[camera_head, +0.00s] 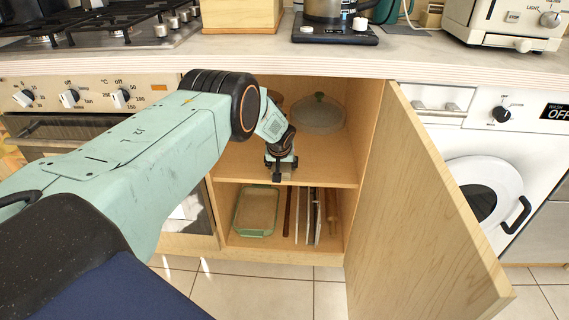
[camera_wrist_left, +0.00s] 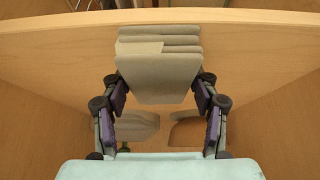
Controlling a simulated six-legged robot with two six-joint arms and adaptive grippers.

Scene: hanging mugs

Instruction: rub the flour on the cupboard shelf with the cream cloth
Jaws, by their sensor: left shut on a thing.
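The cream cloth (camera_wrist_left: 158,72) is a folded, layered pad, greyish-beige in the left wrist view. My left gripper (camera_wrist_left: 160,92) is shut on it, one finger at each side. The cupboard shelf (camera_wrist_left: 55,55) lies under the cloth, near its front edge; I cannot tell whether they touch. In the head view, my left gripper (camera_head: 281,168) is inside the open cupboard at the front of the upper shelf (camera_head: 330,160). The cloth is hardly discernible there. I cannot make out flour for certain. My right gripper is not in view.
A lidded glass pan (camera_head: 318,114) stands at the back of the upper shelf. Below are a green dish (camera_head: 256,210) and several upright boards (camera_head: 308,215). The open door (camera_head: 425,215) bounds the right side. The worktop (camera_head: 400,55) overhangs above.

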